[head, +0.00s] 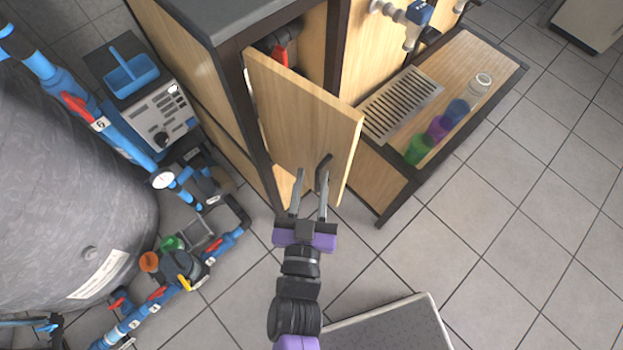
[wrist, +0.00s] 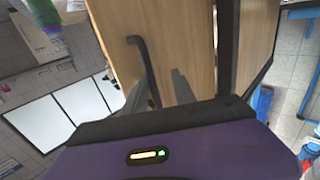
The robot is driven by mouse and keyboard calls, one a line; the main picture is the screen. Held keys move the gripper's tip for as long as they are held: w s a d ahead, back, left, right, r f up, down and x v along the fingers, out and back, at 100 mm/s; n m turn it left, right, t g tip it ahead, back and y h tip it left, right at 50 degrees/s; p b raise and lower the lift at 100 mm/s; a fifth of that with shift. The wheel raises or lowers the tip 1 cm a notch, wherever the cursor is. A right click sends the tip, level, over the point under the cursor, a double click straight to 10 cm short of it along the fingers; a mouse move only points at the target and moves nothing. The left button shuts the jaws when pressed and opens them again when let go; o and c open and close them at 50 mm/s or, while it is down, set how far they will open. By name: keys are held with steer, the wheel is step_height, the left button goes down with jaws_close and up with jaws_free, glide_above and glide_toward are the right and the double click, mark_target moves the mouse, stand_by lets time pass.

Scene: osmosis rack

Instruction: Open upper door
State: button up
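The upper door (head: 300,110) is a light wood panel on the dark-framed cabinet. It stands partly open, swung out from the cabinet, with a gap at its top. Its black bar handle (head: 322,168) is near the door's outer edge, low in the head view. My gripper (head: 311,176) is in front of the door face, its two grey fingers spread apart and reaching to the handle. In the wrist view the handle (wrist: 148,65) shows between the finger directions, closer to the left finger. I cannot tell whether a finger touches it. The gripper holds nothing visible.
A red valve (head: 287,45) shows inside the cabinet. To the right is a wooden shelf with a drain grate (head: 402,104) and several coloured cups (head: 438,127). A grey tank (head: 65,190) and blue pipes stand left. Tiled floor (head: 500,240) at right is clear.

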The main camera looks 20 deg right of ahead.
steer(key=v, duration=0.8)
steer(key=shift+b, duration=0.3)
stand_by(0.3)
steer(key=s+d+r+m+g+y, duration=0.1)
steer(key=s+d+g+y, duration=0.1)
steer(key=s+d, duration=0.85)
steer(key=s+d+r+n+y+p, duration=0.1)
steer(key=s+d+r+n+y, duration=0.2)
steer(key=d+r+n+y, duration=0.2)
step_height(320, 180, up, 2)
steer(key=shift+s+r+n+p, duration=0.15)
steer(key=shift+s+n+p, duration=0.2)
steer(key=shift+s+n, duration=0.05)
steer(key=shift+o, duration=0.2)
steer(key=shift+w+t, duration=0.1)
steer(key=shift+t, duration=0.2)
stand_by(1.0)
